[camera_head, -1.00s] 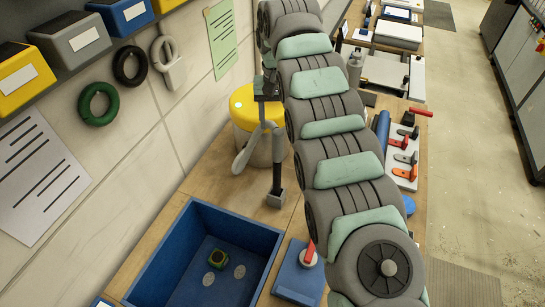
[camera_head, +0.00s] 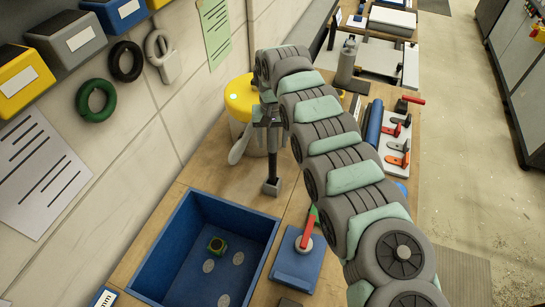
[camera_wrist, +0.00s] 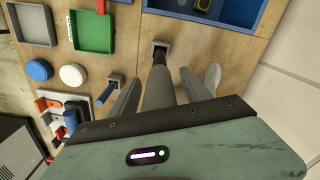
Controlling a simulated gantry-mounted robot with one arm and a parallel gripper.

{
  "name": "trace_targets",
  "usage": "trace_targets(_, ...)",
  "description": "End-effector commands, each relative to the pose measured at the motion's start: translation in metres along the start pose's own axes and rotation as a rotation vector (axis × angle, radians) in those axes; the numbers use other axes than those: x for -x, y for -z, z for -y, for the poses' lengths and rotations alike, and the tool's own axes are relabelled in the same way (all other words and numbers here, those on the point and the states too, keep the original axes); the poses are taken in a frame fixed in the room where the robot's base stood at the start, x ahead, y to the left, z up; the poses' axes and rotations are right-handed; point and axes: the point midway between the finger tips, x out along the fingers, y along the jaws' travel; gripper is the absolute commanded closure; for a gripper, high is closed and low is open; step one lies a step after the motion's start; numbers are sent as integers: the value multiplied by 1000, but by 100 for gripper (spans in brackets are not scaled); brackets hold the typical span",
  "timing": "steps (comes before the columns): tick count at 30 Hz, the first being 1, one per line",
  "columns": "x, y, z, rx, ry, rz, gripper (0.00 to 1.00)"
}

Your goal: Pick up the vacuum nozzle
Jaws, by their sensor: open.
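The vacuum nozzle looks to be the grey tube (camera_wrist: 160,88) with a thin dark stem in the wrist view. It stands upright, its lower end at a small square grey foot (camera_wrist: 161,48) on the bench. In the head view the stem and foot (camera_head: 271,187) show below my gripper. My gripper (camera_wrist: 160,96) is open, with one grey finger on each side of the tube. I cannot tell whether the fingers touch it. The tube's upper end is hidden by my wrist. My gripper (camera_head: 267,140) also shows in the head view.
A blue tray (camera_head: 160,238) and a blue block with a red handle (camera_head: 297,266) lie nearer. A yellow-lidded container (camera_head: 240,98) stands close behind my gripper by the wall. A light grey rounded piece (camera_wrist: 213,78) is beside one finger. A second holder (camera_wrist: 115,78) stands opposite.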

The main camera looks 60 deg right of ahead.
Motion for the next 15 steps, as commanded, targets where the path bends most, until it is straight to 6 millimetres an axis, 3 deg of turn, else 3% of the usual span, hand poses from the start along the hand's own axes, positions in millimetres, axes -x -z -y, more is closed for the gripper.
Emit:
trace_targets(4, 0, 0, 0, 0, 0, -1, 44)
trace_targets(15, 0, 0, 0, 0, 0, 0, 75)
